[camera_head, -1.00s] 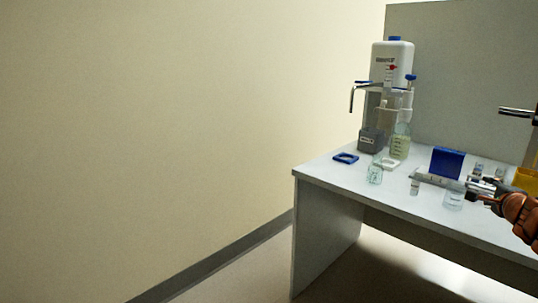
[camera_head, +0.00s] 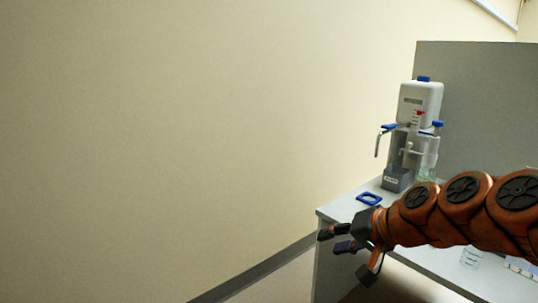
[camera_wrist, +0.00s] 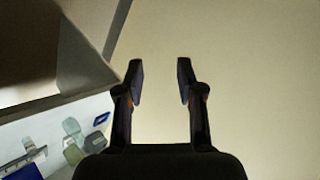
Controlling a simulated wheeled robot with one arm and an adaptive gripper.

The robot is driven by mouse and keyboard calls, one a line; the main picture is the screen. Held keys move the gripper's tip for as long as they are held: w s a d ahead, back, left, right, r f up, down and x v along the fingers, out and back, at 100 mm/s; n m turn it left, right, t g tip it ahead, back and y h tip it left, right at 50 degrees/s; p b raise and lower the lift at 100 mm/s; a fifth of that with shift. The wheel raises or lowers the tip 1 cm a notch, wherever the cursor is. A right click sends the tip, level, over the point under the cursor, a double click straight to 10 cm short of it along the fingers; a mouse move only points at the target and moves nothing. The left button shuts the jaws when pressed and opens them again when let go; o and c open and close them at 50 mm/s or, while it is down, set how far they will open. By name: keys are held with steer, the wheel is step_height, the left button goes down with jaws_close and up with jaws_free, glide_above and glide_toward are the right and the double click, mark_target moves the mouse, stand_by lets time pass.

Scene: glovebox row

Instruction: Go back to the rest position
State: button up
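My gripper (camera_head: 338,240) is at the end of my orange arm, beyond the left front corner of the bench (camera_head: 333,212). In the wrist view my gripper (camera_wrist: 159,72) has its two dark fingers apart with nothing between them, only plain pale surface behind. In the head view the fingers also stand apart and empty. My arm stretches across the front of the bench and hides much of its top.
A white and grey dispenser (camera_head: 420,105) stands at the bench's back left. A blue square frame (camera_head: 369,198) lies in front of it. A clear glass vessel (camera_head: 471,257) shows below my arm. A bare wall (camera_head: 180,130) fills the left.

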steer(key=s+a+n+g+h+p, duration=0.1)
steer(key=s+g+p, duration=0.15)
steer(key=s, duration=0.45)
steer(key=s+a+n+g+h+p, duration=0.1)
steer(key=s+a+n+g+p, duration=0.15)
steer(key=s, duration=0.35)
steer(key=s+d+g+h+p, duration=0.2)
steer(key=s+d+p, duration=0.1)
steer(key=s, duration=0.5)
steer(key=s+d+g+h+p, duration=0.2)
steer(key=s+d+p, duration=0.2)
steer(key=s, duration=0.4)
steer(key=shift+s+d+h, duration=0.15)
steer(key=shift+d+h, duration=0.15)
steer(key=shift+d, duration=0.05)
steer(key=shift+d+f, duration=0.1)
steer(key=shift+d, duration=0.05)
